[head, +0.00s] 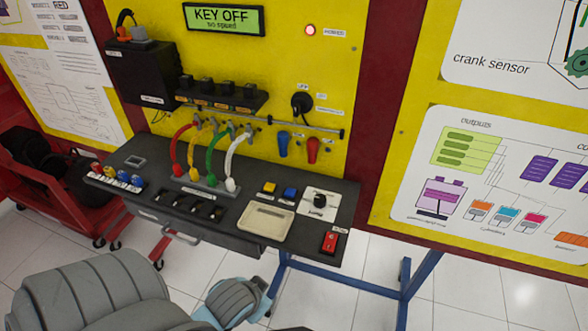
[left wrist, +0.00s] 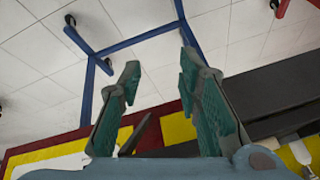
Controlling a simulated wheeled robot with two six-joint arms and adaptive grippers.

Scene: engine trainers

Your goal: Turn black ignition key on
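The black ignition key (head: 301,102) sits in the yellow panel, right of the middle, with small labels around it that I cannot read surely. The display (head: 223,19) above it reads KEY OFF, NO SPEED. My left gripper (left wrist: 158,72) is open and empty in the left wrist view, with teal pads facing each other. In the head view my left arm comes in along the bottom, low in front of the console and well away from the key; its fingers cannot be made out there. My right gripper is not in view.
The black console (head: 215,228) juts out below the panel, with a rocker switch (head: 329,242) and knob (head: 320,200). Coloured cables (head: 208,155) arch up from it. Blue and red connectors (head: 283,145) hang below the key. A blue stand leg (left wrist: 90,95) crosses the tiled floor.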

